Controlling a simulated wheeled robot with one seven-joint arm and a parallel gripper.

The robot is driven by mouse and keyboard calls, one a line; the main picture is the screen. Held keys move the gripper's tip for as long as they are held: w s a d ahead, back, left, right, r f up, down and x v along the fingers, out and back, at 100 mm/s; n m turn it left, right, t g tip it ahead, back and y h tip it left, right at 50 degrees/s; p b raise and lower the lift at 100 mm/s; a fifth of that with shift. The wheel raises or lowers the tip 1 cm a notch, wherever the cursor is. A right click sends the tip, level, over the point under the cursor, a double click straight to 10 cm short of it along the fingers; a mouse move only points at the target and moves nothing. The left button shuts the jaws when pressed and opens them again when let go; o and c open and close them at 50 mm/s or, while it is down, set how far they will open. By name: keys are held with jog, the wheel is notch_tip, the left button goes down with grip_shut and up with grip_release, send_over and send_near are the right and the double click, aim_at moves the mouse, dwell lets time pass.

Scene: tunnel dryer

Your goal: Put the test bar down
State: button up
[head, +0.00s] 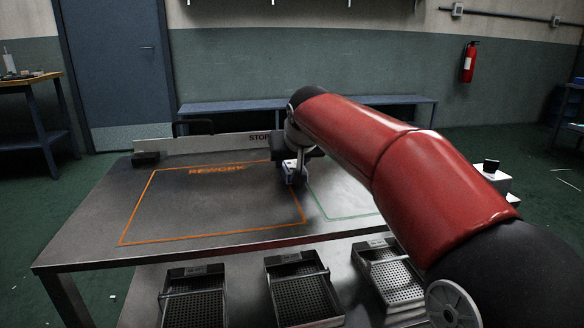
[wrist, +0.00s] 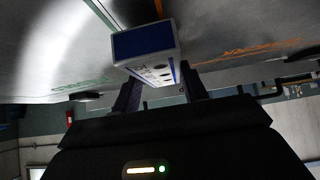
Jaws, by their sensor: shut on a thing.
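The test bar looks like a small blue and white block (wrist: 148,46) in the wrist view, with dark marks on its white side. My gripper (wrist: 158,82) is shut on it, one dark finger on each side. In the head view my gripper (head: 295,166) hangs over the steel table, near the right edge of the orange outline. The bar shows there as a small bluish block (head: 296,176), low over the tabletop. I cannot tell whether it touches. The orange outline marked REWORK (head: 210,237) lies to the left, and a green outline (head: 345,217) lies to the right, partly hidden by my arm.
Several perforated metal trays (head: 268,262) stand below the table's front edge. A low backboard (head: 215,144) with partly hidden lettering runs along the back. A small black item (head: 146,158) sits at the back left corner. The area inside the orange outline is clear.

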jog(key=shift+f, duration=0.5)
jog(key=o, duration=1.1)
jog(key=shift+o, duration=0.2)
jog(key=shift+r, duration=0.1)
jog(key=v, duration=1.2)
jog(key=shift+p, duration=0.4)
jog(key=s+d+f+m+g+p, duration=0.1)
jog(key=s+d+f, duration=0.4)
jog(key=s+f, duration=0.2)
jog(key=s+d+f+m+g+h+p, duration=0.1)
jog(key=s+d+f, duration=0.5)
jog(key=s, duration=0.4)
jog(key=s+d+f+m+g+h, duration=0.1)
jog(key=s+d+f, duration=0.5)
jog(key=s, duration=0.3)
jog(key=shift+s+d+f+p, duration=0.15)
jog(key=shift+s+f+p, duration=0.25)
jog(key=shift+f, duration=0.45)
